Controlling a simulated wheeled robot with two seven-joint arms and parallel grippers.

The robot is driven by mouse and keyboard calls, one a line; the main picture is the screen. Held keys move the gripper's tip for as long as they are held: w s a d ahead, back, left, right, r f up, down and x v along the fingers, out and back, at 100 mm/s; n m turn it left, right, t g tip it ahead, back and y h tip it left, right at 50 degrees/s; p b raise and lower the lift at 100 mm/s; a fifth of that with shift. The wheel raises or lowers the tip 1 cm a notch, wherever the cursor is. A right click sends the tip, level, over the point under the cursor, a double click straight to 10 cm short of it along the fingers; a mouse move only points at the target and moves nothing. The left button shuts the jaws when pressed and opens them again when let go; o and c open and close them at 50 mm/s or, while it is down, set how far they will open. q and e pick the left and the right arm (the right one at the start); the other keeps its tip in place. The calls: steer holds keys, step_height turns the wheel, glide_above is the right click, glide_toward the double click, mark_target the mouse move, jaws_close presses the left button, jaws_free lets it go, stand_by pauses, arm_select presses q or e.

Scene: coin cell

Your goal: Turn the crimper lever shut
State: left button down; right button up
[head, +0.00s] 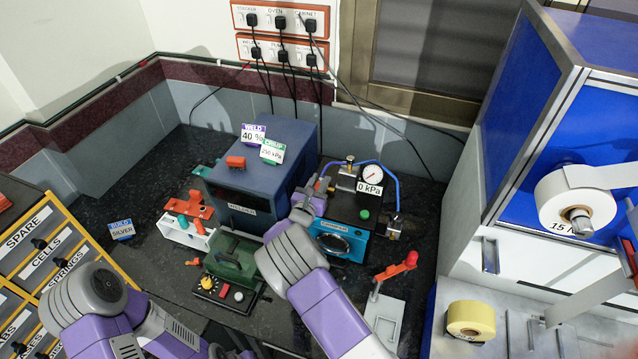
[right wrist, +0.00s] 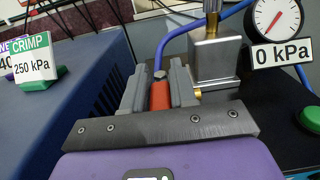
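The crimper (head: 340,243) is a teal and black machine right of the blue welder box. Its red lever (right wrist: 160,96) stands between the two grey fingers of my right gripper (right wrist: 160,90) in the right wrist view. The fingers sit close against both sides of it and look shut on it. In the head view my right gripper (head: 316,193) is at the crimper's top left, and it hides most of the lever. The gauge (head: 371,174) sits on top of the crimper, with a sign reading 0 kPa. My left arm is at the lower left; its gripper does not show.
The blue welder (head: 265,170) stands close on the left, carrying the signs "WELD" and "CRIMP 250 kPa". A blue hose (right wrist: 190,30) arches behind the lever. A red-handled tool (head: 395,270) stands to the right. A green device (head: 232,262) is in front of the welder.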

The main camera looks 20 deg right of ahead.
steer(key=o, duration=0.4)
steer(key=shift+c, duration=0.2)
steer(key=shift+a, duration=0.1)
steer(key=v, duration=0.7)
steer(key=shift+s, duration=0.25)
steer(key=shift+a+r, duration=0.1)
steer(key=shift+r, duration=0.05)
